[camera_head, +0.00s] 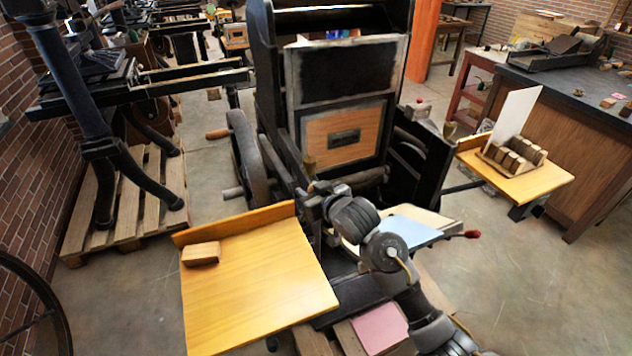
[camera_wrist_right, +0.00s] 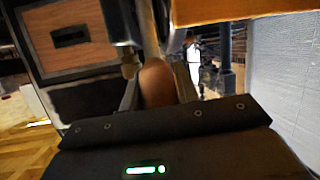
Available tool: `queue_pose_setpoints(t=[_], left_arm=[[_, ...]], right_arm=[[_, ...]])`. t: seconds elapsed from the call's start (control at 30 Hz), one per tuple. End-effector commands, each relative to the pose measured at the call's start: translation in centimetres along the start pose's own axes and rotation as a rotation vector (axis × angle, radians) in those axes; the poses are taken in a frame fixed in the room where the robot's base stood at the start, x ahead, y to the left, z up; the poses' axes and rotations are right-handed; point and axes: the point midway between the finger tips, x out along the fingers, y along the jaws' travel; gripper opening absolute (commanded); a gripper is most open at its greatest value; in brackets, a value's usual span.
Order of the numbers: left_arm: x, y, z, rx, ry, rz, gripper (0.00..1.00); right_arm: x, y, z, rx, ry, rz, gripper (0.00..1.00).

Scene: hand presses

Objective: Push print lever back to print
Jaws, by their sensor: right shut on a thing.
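The black hand press (camera_head: 347,75) stands in the middle of the head view, with a wooden panel (camera_head: 342,133) on its front. My right arm reaches up from the bottom of the head view. My right gripper (camera_head: 318,195) is at the press's lower front, left of centre. In the right wrist view my gripper's fingers (camera_wrist_right: 157,92) are around the brown rounded handle of the print lever (camera_wrist_right: 156,80). The gripper is shut on it. In the head view the lever's grip is hidden by the gripper. My left gripper is out of view.
A yellow wooden board (camera_head: 255,285) with a wooden block (camera_head: 201,253) lies left of my arm. A smaller yellow shelf (camera_head: 530,187) with several blocks and a white sheet (camera_head: 514,115) stands right. A red-knobbed handle (camera_head: 472,234) sticks out right of my arm.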

Motion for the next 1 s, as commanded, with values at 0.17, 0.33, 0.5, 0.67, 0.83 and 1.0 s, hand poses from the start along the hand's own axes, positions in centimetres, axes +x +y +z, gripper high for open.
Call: queue_pose_setpoints(t=[0.17,0.33,0.5,0.67,0.83,1.0], left_arm=[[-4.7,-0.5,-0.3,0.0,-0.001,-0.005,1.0],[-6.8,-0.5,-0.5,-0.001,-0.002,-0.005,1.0],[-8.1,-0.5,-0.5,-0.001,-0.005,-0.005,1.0],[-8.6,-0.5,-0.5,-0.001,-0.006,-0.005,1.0],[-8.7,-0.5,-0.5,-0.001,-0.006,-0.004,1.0],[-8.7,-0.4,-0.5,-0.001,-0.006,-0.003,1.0]], right_arm=[[1.5,0.4,-2.6,0.015,-0.093,-0.009,0.0],[3.1,0.7,-3.4,0.025,-0.169,-0.016,0.0],[4.4,0.9,-3.8,0.031,-0.223,-0.022,0.0],[5.1,1.0,-4.0,0.035,-0.252,-0.024,0.0],[5.3,1.1,-3.9,0.037,-0.263,-0.025,0.0],[5.4,1.1,-3.8,0.037,-0.263,-0.025,0.0]])
